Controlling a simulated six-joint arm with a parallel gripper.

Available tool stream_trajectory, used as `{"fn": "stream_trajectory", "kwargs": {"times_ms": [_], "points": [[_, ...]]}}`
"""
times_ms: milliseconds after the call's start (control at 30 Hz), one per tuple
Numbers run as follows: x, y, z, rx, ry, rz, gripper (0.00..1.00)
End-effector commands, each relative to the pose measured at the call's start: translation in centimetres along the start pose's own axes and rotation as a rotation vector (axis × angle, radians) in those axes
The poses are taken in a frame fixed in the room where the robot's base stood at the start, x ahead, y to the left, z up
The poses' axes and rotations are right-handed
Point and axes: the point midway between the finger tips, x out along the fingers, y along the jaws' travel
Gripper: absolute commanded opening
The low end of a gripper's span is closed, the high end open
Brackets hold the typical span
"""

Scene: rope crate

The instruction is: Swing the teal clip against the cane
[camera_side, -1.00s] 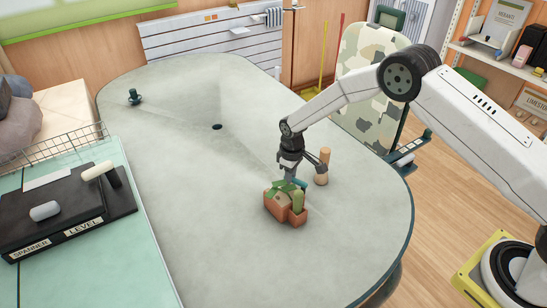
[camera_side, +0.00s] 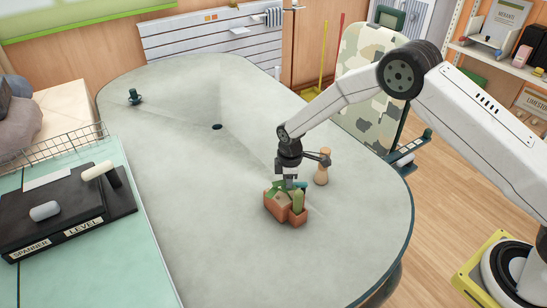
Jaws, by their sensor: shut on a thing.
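A small terracotta crate (camera_side: 297,221) stands on the grey table with a brown block and green pieces packed in it. My gripper (camera_side: 289,184) points down at the crate's back edge, shut on a small teal piece (camera_side: 301,184) that looks like the teal clip. The clip shows only as a sliver beside the fingers, and its contact with the green pieces is too small to tell. I cannot make out the cane for certain; an upright green piece (camera_side: 298,201) stands at the crate's right side.
A tan wooden peg-like thing (camera_side: 322,170) stands just right of my gripper. A dark green knob-like thing (camera_side: 135,97) stands at the far left, and a dark hole (camera_side: 217,127) is in the table. The table's left and front areas are clear.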

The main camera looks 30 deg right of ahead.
Motion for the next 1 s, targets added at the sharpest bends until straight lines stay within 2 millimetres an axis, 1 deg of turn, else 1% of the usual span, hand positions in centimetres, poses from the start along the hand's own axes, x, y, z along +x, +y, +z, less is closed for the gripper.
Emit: {"fn": "stream_trajectory", "kwargs": {"times_ms": [200,400,633,1000], "points": [[-0.1,-0.8,0.1,-0.180,-0.001,-0.001,0.00],[0.0,-1.3,0.2,-0.296,-0.001,-0.001,0.00],[-0.1,-1.5,0.3,-0.357,-0.001,0.000,0.00],[-0.1,-1.5,0.3,-0.364,0.000,0.000,0.00]]}}
